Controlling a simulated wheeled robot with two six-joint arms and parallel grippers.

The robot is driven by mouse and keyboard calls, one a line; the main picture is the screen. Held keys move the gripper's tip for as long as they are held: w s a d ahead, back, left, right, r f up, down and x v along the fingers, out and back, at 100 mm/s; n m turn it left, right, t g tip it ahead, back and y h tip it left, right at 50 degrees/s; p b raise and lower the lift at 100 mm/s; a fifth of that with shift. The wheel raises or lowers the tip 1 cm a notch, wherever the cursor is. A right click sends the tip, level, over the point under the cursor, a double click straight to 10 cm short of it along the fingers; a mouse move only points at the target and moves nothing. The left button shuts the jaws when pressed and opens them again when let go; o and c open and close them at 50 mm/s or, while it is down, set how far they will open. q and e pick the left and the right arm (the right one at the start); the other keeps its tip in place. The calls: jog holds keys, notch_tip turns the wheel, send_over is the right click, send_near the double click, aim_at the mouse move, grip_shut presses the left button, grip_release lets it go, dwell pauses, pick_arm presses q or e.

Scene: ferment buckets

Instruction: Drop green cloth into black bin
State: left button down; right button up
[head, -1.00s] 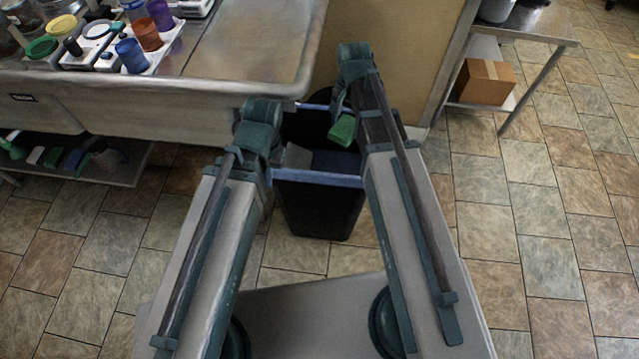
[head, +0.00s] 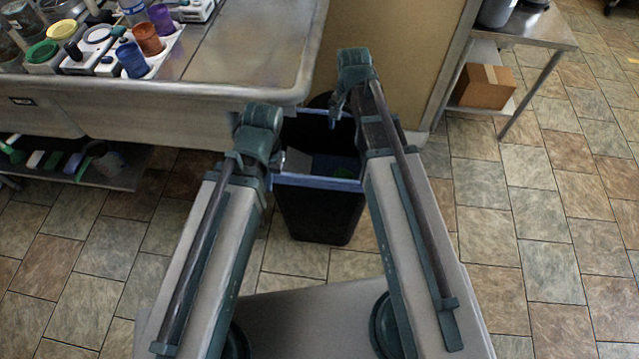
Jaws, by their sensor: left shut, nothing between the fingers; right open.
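The black bin (head: 318,212) with a blue rim stands on the floor between my two arms.
A grey item (head: 297,161) lies inside the bin. A metal counter (head: 245,50) with cups and jars is at the left, close to my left arm. A side table (head: 525,28) with a cardboard box (head: 484,86) below stands at the right. Tiled floor is free at the right.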

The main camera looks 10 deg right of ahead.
pick_arm(q)
notch_tip(320, 180, up, 13)
jog(key=p, duration=1.2)
jog(key=shift+p, duration=0.35)
pick_arm(e)
notch_tip(320, 180, up, 13)
jog(key=shift+r, duration=0.1)
